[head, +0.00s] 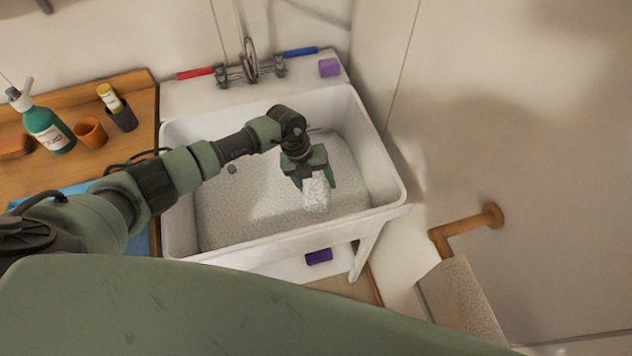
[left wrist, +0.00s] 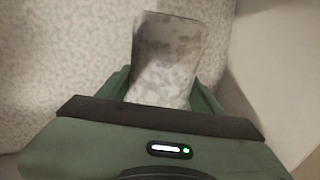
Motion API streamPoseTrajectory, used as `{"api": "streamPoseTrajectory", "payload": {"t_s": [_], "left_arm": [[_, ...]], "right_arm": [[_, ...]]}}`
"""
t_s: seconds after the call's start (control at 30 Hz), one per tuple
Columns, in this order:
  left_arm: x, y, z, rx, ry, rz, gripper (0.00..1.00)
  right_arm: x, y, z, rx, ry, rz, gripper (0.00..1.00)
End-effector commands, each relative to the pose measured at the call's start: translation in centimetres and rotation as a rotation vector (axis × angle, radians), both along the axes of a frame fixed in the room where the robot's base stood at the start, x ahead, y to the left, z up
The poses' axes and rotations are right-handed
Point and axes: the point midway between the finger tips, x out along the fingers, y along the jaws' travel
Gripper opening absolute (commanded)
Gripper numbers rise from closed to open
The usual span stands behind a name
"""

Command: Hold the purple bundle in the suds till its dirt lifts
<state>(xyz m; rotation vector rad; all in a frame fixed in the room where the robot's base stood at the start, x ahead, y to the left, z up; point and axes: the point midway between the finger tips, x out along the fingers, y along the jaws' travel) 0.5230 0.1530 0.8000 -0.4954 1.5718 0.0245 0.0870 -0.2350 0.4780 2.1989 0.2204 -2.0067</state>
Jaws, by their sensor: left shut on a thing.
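My left gripper (head: 315,178) is over the white sink (head: 390,165), pointing down, and is shut on a whitish-grey bundle (head: 316,194). In the left wrist view the bundle (left wrist: 165,62) shows pale with dark, smudgy patches, between the green fingers of the left gripper (left wrist: 163,85). It does not look purple. Pale speckled suds (head: 240,205) fill the sink under and around it. I cannot tell whether the bundle's lower end touches the suds. A purple block (head: 329,67) sits on the sink's back right corner, and a darker purple one (head: 319,256) lies below the sink. My right gripper is out of view.
Taps with red (head: 195,73) and blue (head: 300,52) handles stand behind the sink. A wooden counter (head: 75,100) at left holds a green pump bottle (head: 48,130), an orange cup (head: 90,132) and a dark cup (head: 122,117). A wooden rail (head: 465,228) is at right.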

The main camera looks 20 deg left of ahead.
Motion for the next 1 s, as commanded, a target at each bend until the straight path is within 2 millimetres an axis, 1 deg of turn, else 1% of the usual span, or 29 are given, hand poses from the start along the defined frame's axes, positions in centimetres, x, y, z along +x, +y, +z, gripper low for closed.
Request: {"api": "streamPoseTrajectory", "payload": {"t_s": [0.03, 1.0], "left_arm": [[0.1, 0.0, 0.9, -0.001, -0.002, -0.001, 0.33], [0.1, 0.0, 8.6, -0.001, -0.002, -0.001, 0.33]], "right_arm": [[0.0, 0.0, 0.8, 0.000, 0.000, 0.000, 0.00], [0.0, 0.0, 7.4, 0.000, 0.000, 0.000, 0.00]]}}
